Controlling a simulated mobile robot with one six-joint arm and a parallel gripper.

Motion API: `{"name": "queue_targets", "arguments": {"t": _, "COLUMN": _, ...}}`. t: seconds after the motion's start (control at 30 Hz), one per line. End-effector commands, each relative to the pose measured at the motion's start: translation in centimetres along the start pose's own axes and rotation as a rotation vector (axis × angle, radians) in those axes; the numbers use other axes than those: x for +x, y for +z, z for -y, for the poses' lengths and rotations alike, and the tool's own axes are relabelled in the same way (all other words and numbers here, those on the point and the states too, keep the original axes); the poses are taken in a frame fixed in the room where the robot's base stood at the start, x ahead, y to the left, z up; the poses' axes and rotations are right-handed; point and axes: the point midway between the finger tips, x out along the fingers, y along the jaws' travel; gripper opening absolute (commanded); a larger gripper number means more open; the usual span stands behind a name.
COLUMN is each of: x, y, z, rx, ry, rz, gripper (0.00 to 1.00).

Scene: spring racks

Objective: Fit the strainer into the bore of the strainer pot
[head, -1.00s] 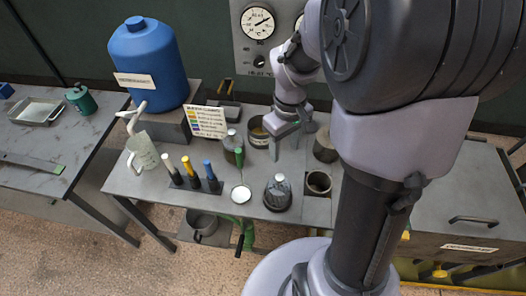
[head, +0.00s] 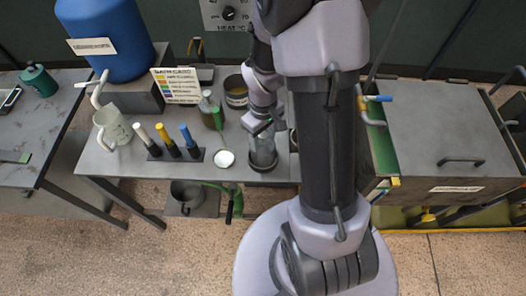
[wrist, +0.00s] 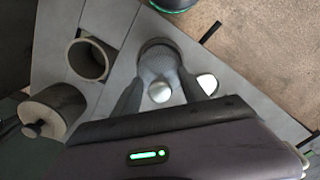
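The strainer (head: 263,152) is a pale grey mesh-like cylinder standing in a dark round base on the bench. It also shows in the wrist view (wrist: 157,66), with a light round top. My gripper (head: 262,128) is at the strainer's upper part. In the wrist view the two fingers (wrist: 160,88) lie on either side of it. I cannot tell whether they touch it. An open grey cylinder with a round bore (wrist: 88,60), seemingly the strainer pot, stands to the left in the wrist view. Its bore looks empty. My arm mostly hides it in the head view.
A lidded grey pot (wrist: 52,110) stands near the open cylinder. A white dish (head: 224,159), a rack of coloured handles (head: 175,153), a bottle (head: 208,110) and a dark labelled pot (head: 236,92) are close by. The grey bench at right (head: 445,120) has a handle.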

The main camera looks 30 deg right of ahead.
Motion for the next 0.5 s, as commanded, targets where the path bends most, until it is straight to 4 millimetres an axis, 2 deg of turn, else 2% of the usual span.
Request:
{"name": "queue_targets", "arguments": {"t": 0.03, "x": -0.03, "y": 0.00, "z": 0.00, "rx": 0.000, "ry": 0.000, "rz": 0.000, "gripper": 0.43}}
{"name": "queue_targets", "arguments": {"t": 0.2, "x": -0.04, "y": 0.00, "z": 0.00, "rx": 0.000, "ry": 0.000, "rz": 0.000, "gripper": 0.09}}
{"name": "queue_targets", "arguments": {"t": 0.27, "x": -0.04, "y": 0.00, "z": 0.00, "rx": 0.000, "ry": 0.000, "rz": 0.000, "gripper": 0.00}}
{"name": "queue_targets", "arguments": {"t": 0.5, "x": -0.05, "y": -0.01, "z": 0.00, "rx": 0.000, "ry": 0.000, "rz": 0.000, "gripper": 0.00}}
